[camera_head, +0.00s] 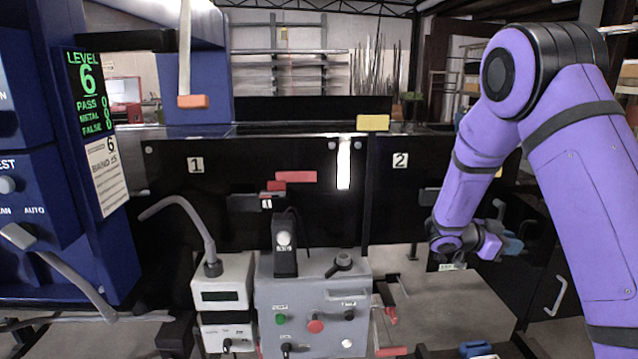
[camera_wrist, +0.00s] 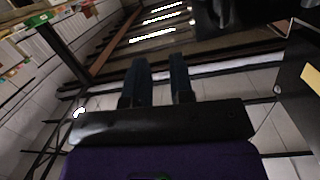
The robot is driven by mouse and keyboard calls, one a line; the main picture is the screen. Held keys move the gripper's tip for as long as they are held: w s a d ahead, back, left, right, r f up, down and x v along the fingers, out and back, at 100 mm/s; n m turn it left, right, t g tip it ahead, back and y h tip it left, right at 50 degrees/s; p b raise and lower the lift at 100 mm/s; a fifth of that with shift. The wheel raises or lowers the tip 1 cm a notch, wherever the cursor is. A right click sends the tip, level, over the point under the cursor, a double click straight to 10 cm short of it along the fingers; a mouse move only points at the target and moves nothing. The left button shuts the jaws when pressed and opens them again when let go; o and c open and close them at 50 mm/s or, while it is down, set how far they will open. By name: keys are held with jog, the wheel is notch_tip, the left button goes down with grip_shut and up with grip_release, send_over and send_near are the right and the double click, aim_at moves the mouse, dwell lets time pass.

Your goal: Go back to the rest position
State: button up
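My purple arm comes in from the right in the head view and bends down beside the black conveyor front. My gripper (camera_head: 512,245) is at the right, below the panel marked 2, with its bluish fingers pointing right. The wrist view shows the two dark blue fingers of my gripper (camera_wrist: 159,64) standing apart with a gap between them. Nothing is held in that gap. The fingers touch nothing that I can see.
A grey control box (camera_head: 315,292) with coloured buttons stands at the front centre. A smaller meter box (camera_head: 222,282) is left of it. The blue detector cabinet (camera_head: 88,225) fills the left. A yellow block (camera_head: 373,122) sits on the conveyor's edge.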

jog(key=w+a+r+n+t+y, duration=0.2)
jog(key=r+t+y, duration=0.1)
jog(key=r+t, duration=0.25)
jog(key=w+a+r+n+t+y, duration=0.2)
jog(key=a+r+n+t+y, duration=0.15)
jog(key=r, duration=0.25)
jog(key=s+a+r+n+t+y, duration=0.2)
jog(key=s+a+r+n+y, duration=0.6)
jog(key=s+a+r+y, duration=0.3)
jog(key=s+f+n+g+h, duration=0.1)
jog(key=s+n+g, duration=0.1)
jog(key=s, duration=1.1)
jog(key=s+d+f+n+g, duration=0.1)
jog(key=s+f+n+g, duration=0.1)
jog(key=s, duration=1.1)
jog(key=shift+s+n+g+h, duration=0.4)
jog(key=shift+n+g, duration=0.45)
jog(key=shift+g, duration=0.15)
jog(key=shift+d, duration=0.15)
